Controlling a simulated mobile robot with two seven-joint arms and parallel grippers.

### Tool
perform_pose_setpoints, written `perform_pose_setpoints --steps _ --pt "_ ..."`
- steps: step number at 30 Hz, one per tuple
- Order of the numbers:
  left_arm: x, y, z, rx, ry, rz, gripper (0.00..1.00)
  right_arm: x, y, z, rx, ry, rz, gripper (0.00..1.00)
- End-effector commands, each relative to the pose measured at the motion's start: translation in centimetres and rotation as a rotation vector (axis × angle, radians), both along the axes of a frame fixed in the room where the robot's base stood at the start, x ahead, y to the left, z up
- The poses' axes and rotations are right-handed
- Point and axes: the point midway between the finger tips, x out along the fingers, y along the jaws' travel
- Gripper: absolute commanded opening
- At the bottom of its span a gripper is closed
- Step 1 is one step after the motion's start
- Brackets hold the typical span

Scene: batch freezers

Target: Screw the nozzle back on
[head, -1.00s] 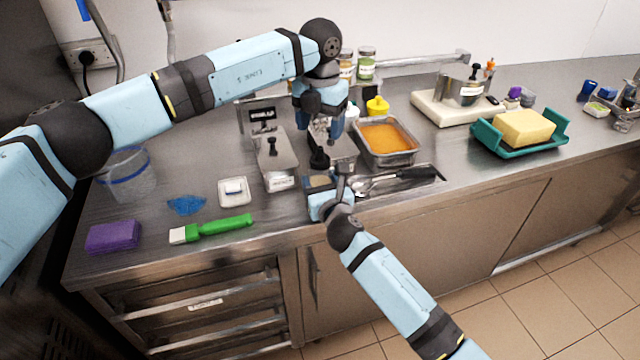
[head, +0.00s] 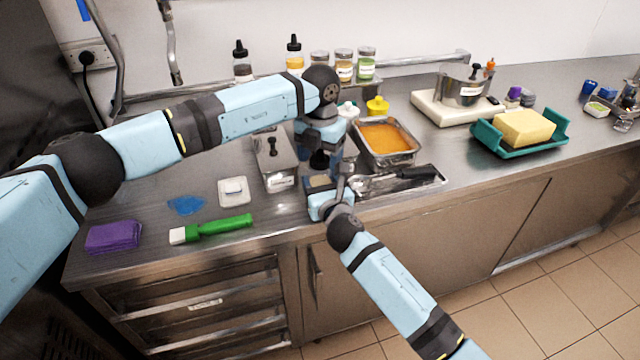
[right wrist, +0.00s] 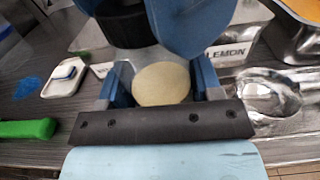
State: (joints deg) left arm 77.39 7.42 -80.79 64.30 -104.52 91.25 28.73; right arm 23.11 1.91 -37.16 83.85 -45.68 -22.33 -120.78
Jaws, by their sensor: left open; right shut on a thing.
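My right gripper (head: 322,188) is shut on a pale, partly clear round thing, which shows between its fingers in the right wrist view (right wrist: 160,84). It holds it low over the counter's front edge. A dark round piece, perhaps the nozzle, shows above it (right wrist: 115,22) and also in the head view (head: 318,160). I cannot tell whether it is seated or tilted. My left gripper (head: 324,148) points down from above, its fingers close around or beside the dark piece. It is open. A broad blue finger of it crosses the top of the right wrist view.
A steel lidded box (head: 276,160) stands left of the grippers. A tray of orange mix (head: 388,138) and a tray with utensils (head: 400,180) lie to the right. Bottles stand behind.

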Motion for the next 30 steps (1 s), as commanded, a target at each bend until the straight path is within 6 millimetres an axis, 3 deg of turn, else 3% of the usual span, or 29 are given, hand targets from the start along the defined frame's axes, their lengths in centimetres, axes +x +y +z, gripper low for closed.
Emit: perform_pose_setpoints --steps 1,7,15,16,20,30 --pt "0.00 -0.01 0.02 0.000 0.000 0.000 0.64 0.00 0.00 0.00 0.000 0.000 0.000 0.00" --pt "0.00 -0.01 0.03 0.000 0.000 0.000 0.18 0.00 0.00 -0.01 0.000 0.000 0.000 0.00" --pt "0.01 0.00 0.05 0.000 0.000 -0.005 0.18 0.00 0.00 -0.01 0.000 0.000 0.000 0.00" --pt "0.01 0.00 0.05 0.000 0.000 -0.005 0.48 0.00 0.00 -0.01 0.000 0.000 0.000 0.00" --pt "0.01 0.00 0.05 0.000 0.000 -0.005 0.76 0.00 0.00 -0.01 0.000 0.000 0.000 0.00" --pt "0.04 0.00 0.52 -0.001 -0.002 -0.005 0.76 0.00 0.00 -0.01 0.000 0.000 0.000 0.00"
